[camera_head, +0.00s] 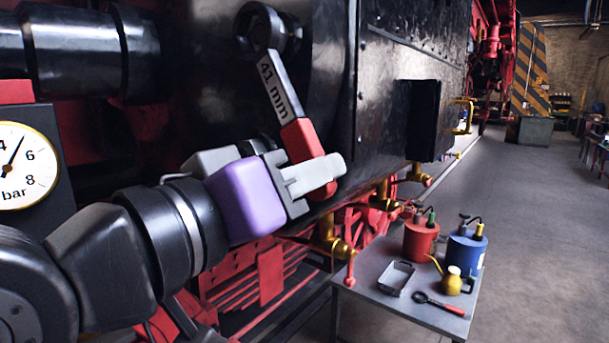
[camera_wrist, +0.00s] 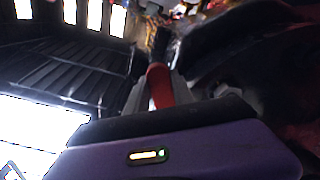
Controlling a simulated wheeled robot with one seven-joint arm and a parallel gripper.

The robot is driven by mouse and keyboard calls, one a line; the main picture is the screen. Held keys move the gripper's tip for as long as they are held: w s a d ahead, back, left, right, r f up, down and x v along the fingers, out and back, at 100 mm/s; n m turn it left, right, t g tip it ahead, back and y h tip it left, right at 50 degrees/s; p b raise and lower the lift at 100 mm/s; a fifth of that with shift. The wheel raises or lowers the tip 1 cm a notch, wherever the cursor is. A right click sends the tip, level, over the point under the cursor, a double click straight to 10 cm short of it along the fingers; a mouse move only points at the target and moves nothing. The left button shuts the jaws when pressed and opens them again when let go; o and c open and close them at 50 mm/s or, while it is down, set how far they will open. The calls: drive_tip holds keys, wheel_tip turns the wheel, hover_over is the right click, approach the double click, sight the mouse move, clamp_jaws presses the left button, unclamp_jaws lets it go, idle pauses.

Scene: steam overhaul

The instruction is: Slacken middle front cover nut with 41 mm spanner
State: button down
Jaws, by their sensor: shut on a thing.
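The 41 mm spanner (camera_head: 275,88) has a grey shaft marked "41 mm" and a red handle. My gripper (camera_head: 318,178) is shut on its red handle, which also shows between the fingers in the wrist view (camera_wrist: 160,88). The spanner leans up and to the left. Its ring head is at a dark nut (camera_head: 258,30) on the black front cover (camera_head: 325,60). The ring looks to be around the nut, but I cannot tell how fully it is seated. The other cover nuts are not clearly seen.
A grey side table (camera_head: 410,307) at the lower right bears a red can (camera_head: 420,243), a blue can (camera_head: 466,250), a small tray (camera_head: 396,278), a yellow oiler (camera_head: 454,282) and a red-handled tool (camera_head: 440,304). A pressure gauge (camera_head: 18,165) stands at left.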

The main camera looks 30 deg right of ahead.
drive_tip(key=shift+x, duration=1.05)
idle(1.3)
drive_tip(key=shift+s+d+r+n+p, duration=0.15)
drive_tip(key=shift+s+r+n+p, duration=0.35)
drive_tip(key=shift+p, duration=0.6)
drive_tip(key=shift+s+d+r+n+p, duration=0.15)
drive_tip(key=shift+s+n+p, duration=0.15)
drive_tip(key=shift+s+p, duration=0.15)
drive_tip(key=p, duration=0.1)
drive_tip(key=s+r+n+p, duration=0.1)
drive_tip(key=p, duration=0.1)
drive_tip(key=shift+s+d+r, duration=0.25)
